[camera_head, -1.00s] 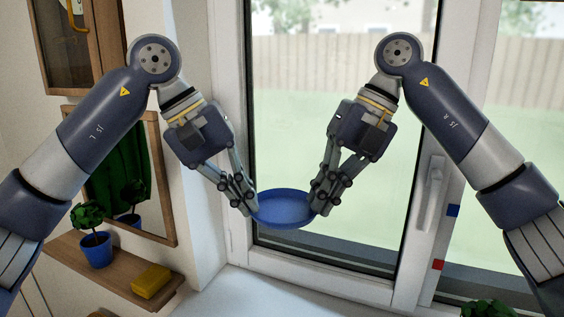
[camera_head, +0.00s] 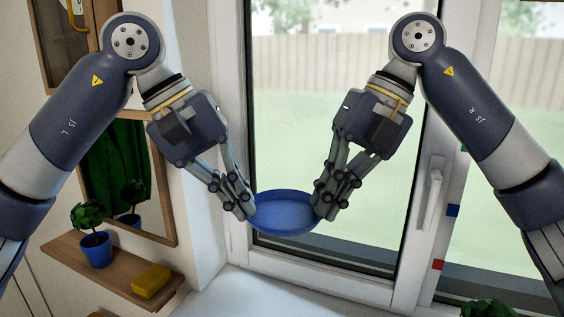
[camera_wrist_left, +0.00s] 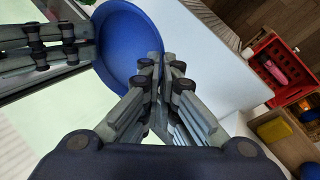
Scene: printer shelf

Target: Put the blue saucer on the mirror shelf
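The blue saucer (camera_head: 284,213) is held in the air in front of the window, between my two grippers. My left gripper (camera_head: 246,208) is shut on its left rim. My right gripper (camera_head: 322,208) is shut on its right rim. In the left wrist view the saucer (camera_wrist_left: 124,48) shows with my left fingers (camera_wrist_left: 152,72) at its edge and my right fingers across from them. The mirror shelf (camera_head: 70,247) is a wooden ledge below the framed mirror (camera_head: 125,165) at the left, lower than and apart from the saucer.
A blue-potted plant (camera_head: 95,247) stands on the shelf, and a yellow block (camera_head: 151,281) lies near its right end. A white sill (camera_head: 245,295) is below the saucer. The window handle (camera_head: 432,195) is at the right. A red crate (camera_wrist_left: 283,65) shows in the left wrist view.

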